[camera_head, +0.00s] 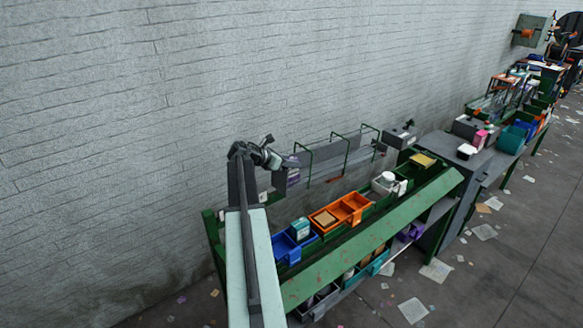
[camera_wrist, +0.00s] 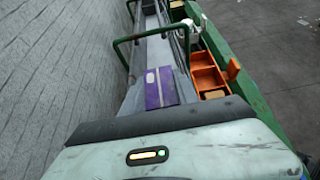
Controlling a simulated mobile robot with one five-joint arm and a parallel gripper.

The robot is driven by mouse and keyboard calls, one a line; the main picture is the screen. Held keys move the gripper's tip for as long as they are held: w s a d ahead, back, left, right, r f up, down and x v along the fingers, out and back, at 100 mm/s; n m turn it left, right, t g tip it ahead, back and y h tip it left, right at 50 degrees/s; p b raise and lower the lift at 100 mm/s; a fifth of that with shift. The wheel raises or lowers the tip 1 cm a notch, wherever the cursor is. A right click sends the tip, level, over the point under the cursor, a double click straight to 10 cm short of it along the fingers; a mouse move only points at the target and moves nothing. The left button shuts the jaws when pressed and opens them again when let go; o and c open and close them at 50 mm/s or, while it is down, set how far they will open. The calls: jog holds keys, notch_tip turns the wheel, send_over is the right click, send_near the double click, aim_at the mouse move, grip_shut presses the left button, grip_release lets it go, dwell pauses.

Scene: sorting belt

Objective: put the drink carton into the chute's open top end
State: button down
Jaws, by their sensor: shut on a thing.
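The drink carton, a purple box with a pale label, shows in the wrist view (camera_wrist: 160,88) just beyond my gripper's housing. In the head view a small purple patch of it (camera_head: 293,180) shows below my gripper (camera_head: 281,162). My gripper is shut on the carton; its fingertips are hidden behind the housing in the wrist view. The chute (camera_head: 325,165) is a grey channel along the wall. Its near end lies right by my gripper, and its channel (camera_wrist: 154,48) runs ahead under a green hoop. The carton overlaps the chute's near end; I cannot tell whether it touches.
Green hoops (camera_head: 347,154) span the chute. A green bench beside it holds a blue bin (camera_head: 284,248), orange bins (camera_head: 352,209) and a white container (camera_head: 388,178). The brick wall (camera_head: 130,130) stands close on the left. Litter lies on the floor at right.

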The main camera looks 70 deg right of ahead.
jog(key=shift+r, duration=0.15)
jog(key=shift+f, duration=0.3)
jog(key=c, duration=1.2)
grip_release()
jog(key=shift+r, duration=0.1)
jog(key=shift+r, duration=0.35)
jog(key=p+v, duration=0.6)
jog(key=v, duration=0.6)
jog(key=shift+f, duration=0.2)
